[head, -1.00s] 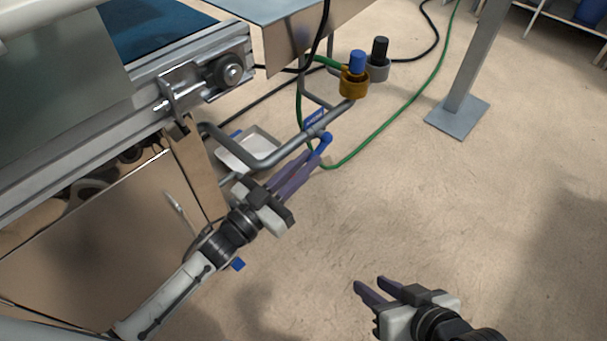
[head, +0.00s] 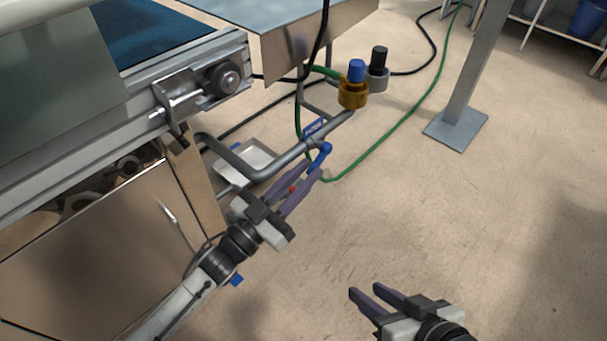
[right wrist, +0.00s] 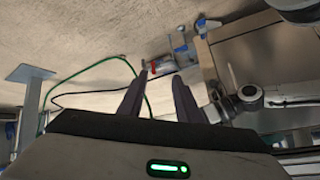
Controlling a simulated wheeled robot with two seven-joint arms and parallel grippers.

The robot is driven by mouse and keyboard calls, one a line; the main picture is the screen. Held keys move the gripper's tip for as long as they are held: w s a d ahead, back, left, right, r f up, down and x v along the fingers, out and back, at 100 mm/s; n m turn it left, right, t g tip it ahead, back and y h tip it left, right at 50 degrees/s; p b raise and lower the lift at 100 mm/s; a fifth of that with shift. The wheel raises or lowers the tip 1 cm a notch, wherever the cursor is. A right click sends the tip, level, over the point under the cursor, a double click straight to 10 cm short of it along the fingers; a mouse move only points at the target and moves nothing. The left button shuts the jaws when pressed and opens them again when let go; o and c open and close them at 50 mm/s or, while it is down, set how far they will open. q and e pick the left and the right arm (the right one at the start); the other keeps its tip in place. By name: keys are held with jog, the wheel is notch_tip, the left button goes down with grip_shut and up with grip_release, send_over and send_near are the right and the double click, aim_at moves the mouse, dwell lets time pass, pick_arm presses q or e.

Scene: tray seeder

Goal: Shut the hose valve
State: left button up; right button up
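The blue hose valve lever (head: 322,155) stands at the pipe near the green hose, in the middle of the head view. My left gripper (head: 312,173) is at the lever, its fingertips around or just in front of its lower end; contact cannot be told. The two fingers are apart, with a gap between them. A small red part (head: 292,189) shows in that gap; whether it belongs to the valve is unclear. My right gripper (head: 366,291) is open and empty over the floor; its fingers also show apart in the right wrist view (right wrist: 157,88).
The grey pipe (head: 265,165) runs beside my left gripper, with a white tray (head: 258,160) behind it. A yellow fitting with a blue knob (head: 356,70) stands above. The green hose (head: 400,120) loops over the floor. The floor around my right gripper is clear.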

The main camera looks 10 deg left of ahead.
pick_arm(q)
jog(key=shift+s, duration=0.1)
